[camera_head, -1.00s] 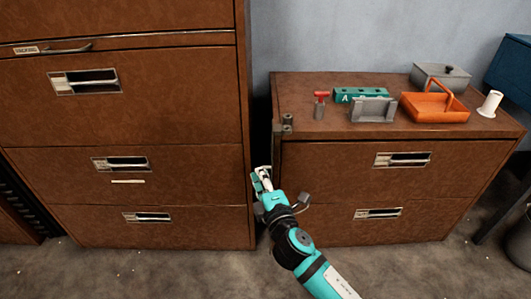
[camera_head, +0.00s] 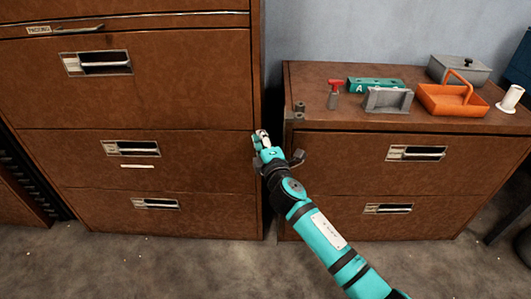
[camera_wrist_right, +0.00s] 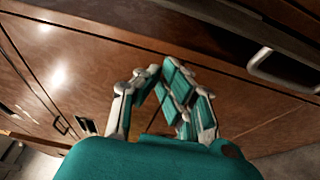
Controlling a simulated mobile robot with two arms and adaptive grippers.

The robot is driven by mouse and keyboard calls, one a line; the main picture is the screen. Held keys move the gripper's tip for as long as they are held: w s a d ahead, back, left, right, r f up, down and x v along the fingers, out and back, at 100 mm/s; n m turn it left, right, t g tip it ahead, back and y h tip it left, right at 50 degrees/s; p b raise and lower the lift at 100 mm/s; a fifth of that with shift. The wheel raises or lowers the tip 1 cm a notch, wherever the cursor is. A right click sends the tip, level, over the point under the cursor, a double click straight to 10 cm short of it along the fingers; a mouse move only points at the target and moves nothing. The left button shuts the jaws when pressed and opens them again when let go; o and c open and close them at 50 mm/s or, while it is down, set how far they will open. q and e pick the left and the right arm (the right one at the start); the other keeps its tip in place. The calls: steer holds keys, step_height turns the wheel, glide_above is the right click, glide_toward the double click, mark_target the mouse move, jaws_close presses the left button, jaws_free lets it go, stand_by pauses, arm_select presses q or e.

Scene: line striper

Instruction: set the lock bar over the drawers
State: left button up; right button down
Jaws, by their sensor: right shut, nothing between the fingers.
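The right brown cabinet (camera_head: 345,178) has two drawers, the upper with a handle (camera_head: 416,153) and the lower with a handle (camera_head: 388,208); both look closed. A narrow dark upright strip, perhaps the lock bar (camera_head: 288,128), runs along its left front edge, below small dark hinge-like knuckles (camera_head: 298,112). Its lower part is hidden or unclear behind my arm. My right gripper (camera_head: 261,136) is shut and empty, in front of the left cabinet's right edge, left of the strip. Its fingers also show in the wrist view (camera_wrist_right: 150,75). My left gripper is out of view.
The tall left cabinet (camera_head: 180,95) has several closed drawers. On the right cabinet's top stand a red-handled item (camera_head: 333,96), a teal block (camera_head: 372,83), a grey holder (camera_head: 388,101), an orange basket (camera_head: 450,101), a grey lidded box (camera_head: 458,70) and a white cylinder (camera_head: 511,99).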

steer(key=shift+s+d, duration=0.15)
steer(key=shift+d, duration=1.8)
steer(key=shift+d, duration=0.15)
